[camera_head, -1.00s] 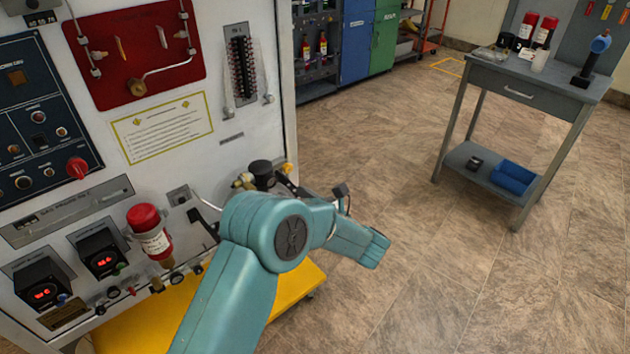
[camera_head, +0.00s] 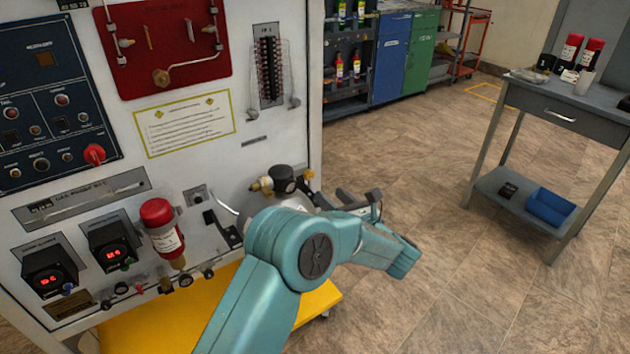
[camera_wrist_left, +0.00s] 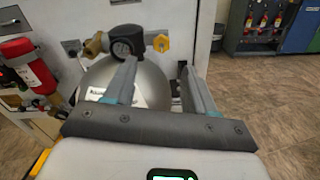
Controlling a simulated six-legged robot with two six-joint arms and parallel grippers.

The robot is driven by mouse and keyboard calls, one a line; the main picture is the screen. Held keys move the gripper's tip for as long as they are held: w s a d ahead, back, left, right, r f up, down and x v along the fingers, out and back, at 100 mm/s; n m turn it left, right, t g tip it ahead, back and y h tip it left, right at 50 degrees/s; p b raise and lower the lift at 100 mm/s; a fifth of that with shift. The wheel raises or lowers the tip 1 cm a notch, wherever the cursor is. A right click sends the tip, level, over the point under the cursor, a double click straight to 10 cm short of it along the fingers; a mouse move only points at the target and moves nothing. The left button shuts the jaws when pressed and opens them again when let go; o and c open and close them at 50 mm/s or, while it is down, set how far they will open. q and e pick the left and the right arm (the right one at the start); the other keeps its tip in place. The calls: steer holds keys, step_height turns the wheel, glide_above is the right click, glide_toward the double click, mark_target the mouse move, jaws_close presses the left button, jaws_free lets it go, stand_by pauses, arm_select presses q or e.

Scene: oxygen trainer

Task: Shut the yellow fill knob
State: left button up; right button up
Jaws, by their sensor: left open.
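The yellow fill knob (camera_wrist_left: 161,43) shows in the wrist view, to the right of a round black gauge (camera_wrist_left: 127,40), above a silver cylinder (camera_wrist_left: 145,82). In the head view the knob (camera_head: 309,174) is a small yellow spot right of the gauge (camera_head: 283,179), at the panel's right edge. My left gripper (camera_head: 347,197) is open and empty, below and right of the knob in the head view. In the wrist view its two fingers (camera_wrist_left: 158,66) point towards the knob, which appears between and beyond their tips; no contact shows. My right gripper is not in view.
A red-capped bottle (camera_head: 162,228) hangs on the white panel left of my arm. A yellow platform (camera_head: 165,325) lies below. A grey side table (camera_head: 545,97) stands at the right. The tiled floor between is clear.

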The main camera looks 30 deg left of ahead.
mark_target(311, 177)
arm_select(q)
steer(key=x, duration=0.8)
steer(key=shift+w+a, duration=0.25)
steer(key=shift+a, duration=0.05)
steer(key=shift+f, duration=0.1)
jaws_close()
